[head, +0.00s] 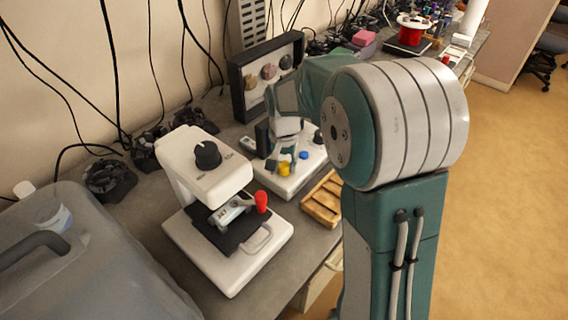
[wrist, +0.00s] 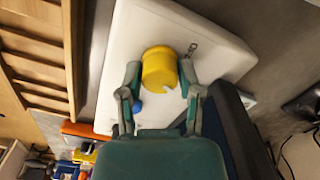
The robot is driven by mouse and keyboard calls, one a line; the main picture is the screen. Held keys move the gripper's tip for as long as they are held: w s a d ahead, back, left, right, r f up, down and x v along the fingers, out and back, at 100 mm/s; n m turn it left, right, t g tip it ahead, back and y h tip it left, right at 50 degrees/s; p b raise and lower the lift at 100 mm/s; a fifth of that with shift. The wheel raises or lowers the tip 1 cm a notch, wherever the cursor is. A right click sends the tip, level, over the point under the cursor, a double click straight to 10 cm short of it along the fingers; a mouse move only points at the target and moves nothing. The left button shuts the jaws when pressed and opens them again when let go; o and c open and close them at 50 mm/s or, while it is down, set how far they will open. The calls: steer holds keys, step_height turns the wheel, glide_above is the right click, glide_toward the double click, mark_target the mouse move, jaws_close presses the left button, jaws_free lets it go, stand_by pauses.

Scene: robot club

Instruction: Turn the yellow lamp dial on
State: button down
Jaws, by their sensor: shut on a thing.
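The yellow lamp dial (head: 284,168) sits on a white device (head: 283,184) on the bench; in the wrist view the yellow dial (wrist: 159,66) shows close up with a pale pointer at its near edge. My gripper (wrist: 160,72) has one finger on each side of the dial and is shut on it. In the head view my gripper (head: 288,152) reaches down to the dial from above. Small on/off markings beside the dial are too blurred to read. A blue button (head: 304,155) is beside the dial and partly shows in the wrist view (wrist: 138,106).
A white press-like device (head: 205,172) with a black knob and red-tipped lever stands to the left. A wooden slatted tray (head: 322,198) lies to the right. A dark panel with round knobs (head: 266,75) stands behind. A large translucent container (head: 95,265) fills the lower left.

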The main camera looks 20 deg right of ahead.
mark_target(283, 163)
steer(key=m, duration=0.5)
steer(key=shift+s+f, duration=0.2)
steer(key=shift+f, duration=0.05)
steer(key=shift+m, duration=0.3)
steer(key=shift+c, duration=1.3)
jaws_free()
steer(key=shift+w, duration=0.1)
steer(key=shift+a+r, duration=0.1)
steer(key=shift+a, duration=0.05)
step_height(283, 163, up, 12)
steer(key=shift+w, duration=0.15)
